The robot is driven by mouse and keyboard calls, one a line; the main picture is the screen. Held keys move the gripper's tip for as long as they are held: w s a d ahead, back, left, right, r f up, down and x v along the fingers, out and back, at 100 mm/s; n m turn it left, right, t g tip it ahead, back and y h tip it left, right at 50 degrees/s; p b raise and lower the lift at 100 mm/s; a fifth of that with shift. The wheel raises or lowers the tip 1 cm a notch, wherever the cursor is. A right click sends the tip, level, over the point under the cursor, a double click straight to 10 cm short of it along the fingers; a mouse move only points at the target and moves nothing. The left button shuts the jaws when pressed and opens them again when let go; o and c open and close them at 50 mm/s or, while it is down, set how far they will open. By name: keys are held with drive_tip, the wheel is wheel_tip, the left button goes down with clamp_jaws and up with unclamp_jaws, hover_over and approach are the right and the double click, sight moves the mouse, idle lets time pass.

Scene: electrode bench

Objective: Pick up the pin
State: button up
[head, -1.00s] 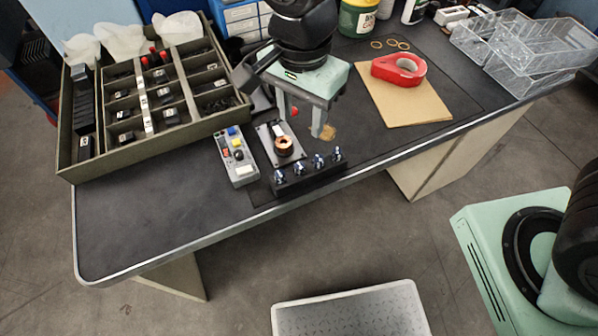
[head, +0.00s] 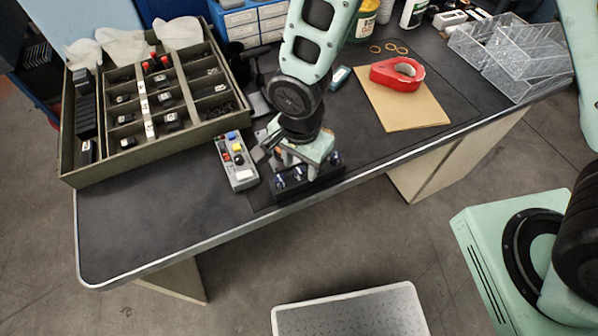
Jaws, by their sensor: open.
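A black block (head: 318,186) stands near the front edge of the bench with several small silver-and-blue pins in a row, among them a pin (head: 280,182) at its left end. Which one the task means cannot be told. My gripper (head: 301,169) is open, pointing down right over the block, with its fingers at the middle of the row. The gripper hides part of the row, and I cannot tell whether a finger touches a pin. The copper coil on its plate behind the block is mostly hidden by the gripper.
A grey control box (head: 236,163) with coloured buttons stands close left of the block. A divided parts tray (head: 120,165) fills the back left. Clear trays (head: 525,60) stand at far right. The front left bench is clear.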

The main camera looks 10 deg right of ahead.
sight(300, 170)
drive_tip(key=shift+f, duration=0.7)
clamp_jaws()
drive_tip(key=shift+r, duration=0.15)
wheel_tip(300, 170, up, 10)
drive_tip(key=shift+s, duration=0.15)
idle(0.3)
